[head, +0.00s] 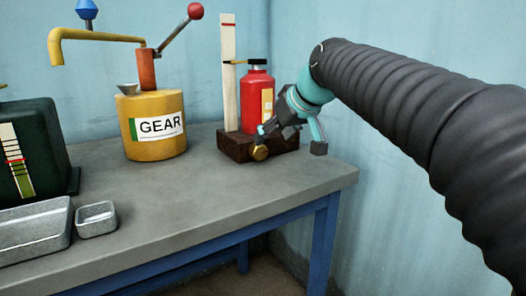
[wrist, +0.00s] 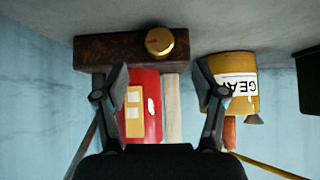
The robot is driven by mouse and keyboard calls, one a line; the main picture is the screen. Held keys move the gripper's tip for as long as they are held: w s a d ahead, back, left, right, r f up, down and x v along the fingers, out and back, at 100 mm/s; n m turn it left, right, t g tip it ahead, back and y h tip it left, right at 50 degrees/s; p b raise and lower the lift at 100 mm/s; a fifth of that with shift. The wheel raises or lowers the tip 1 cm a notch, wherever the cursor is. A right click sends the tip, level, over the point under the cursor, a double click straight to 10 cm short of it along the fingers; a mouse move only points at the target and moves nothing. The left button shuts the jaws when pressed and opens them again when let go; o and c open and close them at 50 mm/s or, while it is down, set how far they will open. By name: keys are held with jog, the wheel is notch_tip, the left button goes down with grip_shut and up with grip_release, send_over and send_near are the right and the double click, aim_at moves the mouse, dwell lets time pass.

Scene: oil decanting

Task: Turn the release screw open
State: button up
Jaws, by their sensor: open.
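The release screw looks to be the round brass knob (head: 260,153) on the front of a dark brown block (head: 232,148) at the back right of the bench. A red bottle-shaped body (head: 254,88) with a pale label stands on the block. My gripper (head: 290,140) is open and empty in front of the block's right part. In the wrist view, which is upside down, the knob (wrist: 160,41) with a small red mark lies beyond the gap between my fingertips (wrist: 160,76). The fingers do not appear to touch it.
A pale upright scale board (head: 229,60) stands behind the block. A yellow GEAR can (head: 150,145) with a pump handle stands to its left. A dark green container (head: 30,150) and metal trays (head: 97,219) are at the left. The bench (head: 190,200) in front is clear; its right edge is near.

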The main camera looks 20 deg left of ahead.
aim_at(261, 150)
jog(key=x, duration=0.7)
jog(key=shift+w+a+f, duration=0.2)
jog(key=shift+f, duration=0.05)
